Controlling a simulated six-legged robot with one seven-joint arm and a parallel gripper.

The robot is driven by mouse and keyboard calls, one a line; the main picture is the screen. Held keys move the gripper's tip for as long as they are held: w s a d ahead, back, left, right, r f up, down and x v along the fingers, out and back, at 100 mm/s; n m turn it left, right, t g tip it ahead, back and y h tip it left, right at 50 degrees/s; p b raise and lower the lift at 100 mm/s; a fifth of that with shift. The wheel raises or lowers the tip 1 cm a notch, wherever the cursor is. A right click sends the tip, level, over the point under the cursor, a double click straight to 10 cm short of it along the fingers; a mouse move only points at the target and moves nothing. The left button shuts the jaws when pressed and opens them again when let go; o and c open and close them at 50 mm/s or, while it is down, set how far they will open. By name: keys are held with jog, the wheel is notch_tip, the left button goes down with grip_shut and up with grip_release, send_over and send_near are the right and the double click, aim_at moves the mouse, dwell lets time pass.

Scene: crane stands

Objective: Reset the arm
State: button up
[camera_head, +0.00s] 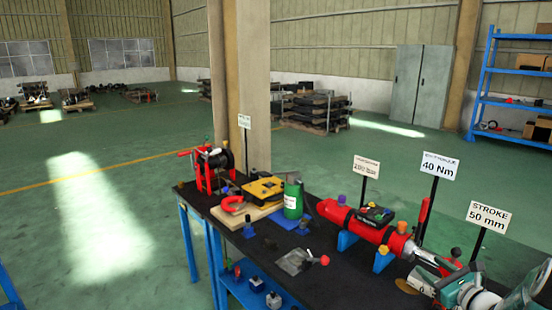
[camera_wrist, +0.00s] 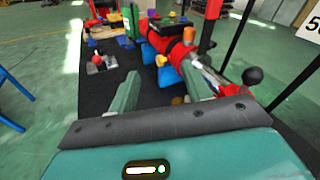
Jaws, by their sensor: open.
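My gripper (camera_wrist: 163,90) is open and empty in the wrist view, with its two green-grey fingers apart over the black-topped workbench. In the head view my gripper (camera_head: 440,275) is at the bottom right, low over the right end of the bench (camera_head: 330,285). Ahead of it lies a red cylinder (camera_head: 345,216) on blue supports, which also shows in the wrist view (camera_wrist: 172,50). A silver rod end points from the cylinder towards my gripper. I cannot tell whether my fingers touch it.
A green can (camera_head: 293,200), a yellow case (camera_head: 263,188) and a red winch (camera_head: 212,165) stand farther left. Signs on thin posts, such as "40 Nm" (camera_head: 439,165) and "STROKE 50 mm" (camera_head: 489,217), rise along the bench. A pillar (camera_head: 247,80) stands behind. The floor left is clear.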

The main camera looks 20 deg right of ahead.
jog(key=w+a+r+n+g+y, duration=0.1)
jog(key=a+r+n+g+y, duration=0.1)
jog(key=a+n, duration=0.5)
jog(key=w+a+r+n+g+y, duration=0.1)
jog(key=w+a+n+g+y, duration=0.15)
jog(key=a, duration=0.95)
jog(key=a+r+n+g+y, duration=0.25)
jog(key=a+n, duration=0.25)
jog(key=a, duration=0.4)
jog(key=s+a+r+n+g+h, duration=0.2)
jog(key=s+a+n+h, duration=0.1)
jog(key=s+a+n, duration=0.4)
jog(key=s+a+r+n+g+h, duration=0.1)
jog(key=s+a+n+g+h, duration=0.1)
jog(key=s+a+n, duration=0.6)
jog(key=n+h, duration=0.1)
jog(key=n, duration=0.3)
jog(key=shift+s+a+r, duration=0.25)
jog(key=shift+a+r, duration=0.1)
jog(key=shift+a, duration=0.05)
jog(key=shift+w, duration=0.1)
